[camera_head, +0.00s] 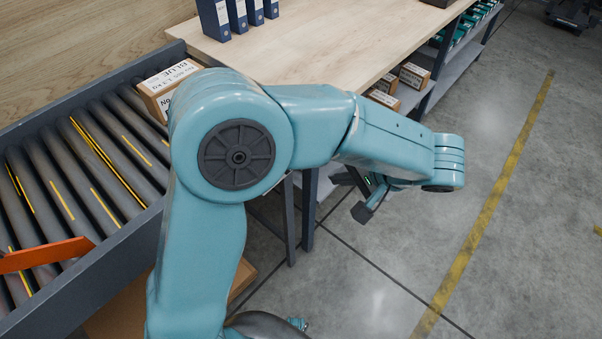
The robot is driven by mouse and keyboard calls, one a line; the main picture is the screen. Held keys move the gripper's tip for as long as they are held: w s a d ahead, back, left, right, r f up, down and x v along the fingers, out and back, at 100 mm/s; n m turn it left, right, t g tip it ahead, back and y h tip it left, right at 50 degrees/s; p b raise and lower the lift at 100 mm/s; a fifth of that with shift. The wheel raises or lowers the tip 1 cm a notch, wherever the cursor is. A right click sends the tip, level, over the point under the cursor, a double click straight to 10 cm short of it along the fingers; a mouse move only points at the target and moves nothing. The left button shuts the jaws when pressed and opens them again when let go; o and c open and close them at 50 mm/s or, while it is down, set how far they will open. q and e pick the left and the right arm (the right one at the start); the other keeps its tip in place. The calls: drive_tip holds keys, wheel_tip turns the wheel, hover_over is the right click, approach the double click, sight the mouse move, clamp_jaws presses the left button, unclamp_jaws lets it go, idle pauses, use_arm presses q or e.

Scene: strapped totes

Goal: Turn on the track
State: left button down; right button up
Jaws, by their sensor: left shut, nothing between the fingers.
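The track is a roller conveyor (85,165) on the left, with dark rollers, yellow stripes and a grey side rail. An orange bar (45,255) lies across its near left part, cut off by the picture's edge. A cardboard box (160,90) with a label reading "BLUE" sits at its far end, partly hidden by my left arm. My left gripper (364,207) is shut and empty, over the floor right of the conveyor and in front of the table; its arm hides part of it. My right gripper is out of view. I see no switch or button for the track.
A wooden table (330,45) with several blue binders (225,15) stands behind my arm. Small boxes (413,75) sit on a shelf under its edge. A brown carton (120,310) is below the conveyor.

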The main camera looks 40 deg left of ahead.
use_arm(q)
drive_tip(key=a+r+x, duration=0.1)
drive_tip(key=a+x, duration=0.1)
drive_tip(key=x, duration=1.1)
drive_tip(key=shift+r, duration=0.35)
drive_tip(key=shift+w, duration=0.1)
drive_tip(key=shift+a+b, duration=0.15)
drive_tip(key=shift+b, duration=0.45)
